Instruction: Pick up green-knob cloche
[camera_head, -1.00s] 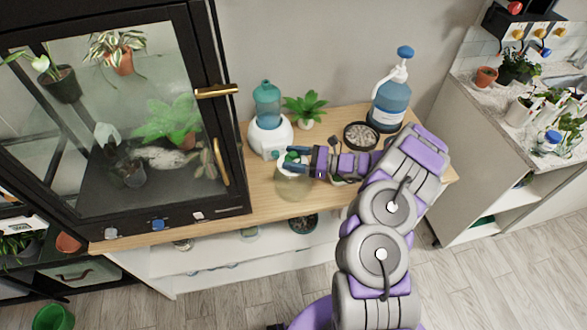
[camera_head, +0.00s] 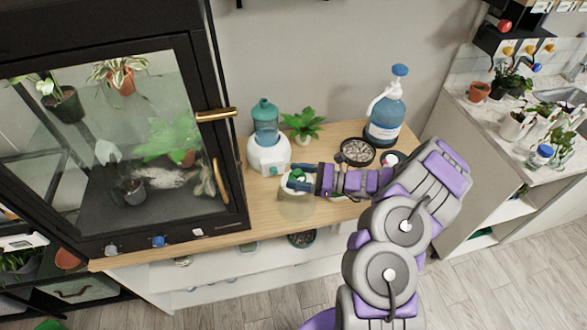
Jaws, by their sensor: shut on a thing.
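The green-knob cloche (camera_head: 297,205) is a clear, pale dome with a green knob on top. It is at the front edge of the wooden counter, in the middle of the view. My gripper (camera_head: 299,179) comes in from the right, and its blue-tipped fingers are shut on the green knob. The cloche hangs or stands upright below the fingers. I cannot tell whether its base touches the wood.
A white humidifier with a teal tank (camera_head: 267,150) stands close behind the cloche. A small green plant (camera_head: 303,122), a dark bowl of pebbles (camera_head: 357,152) and a blue pump bottle (camera_head: 386,110) are farther back. A black glass cabinet (camera_head: 120,150) blocks the left.

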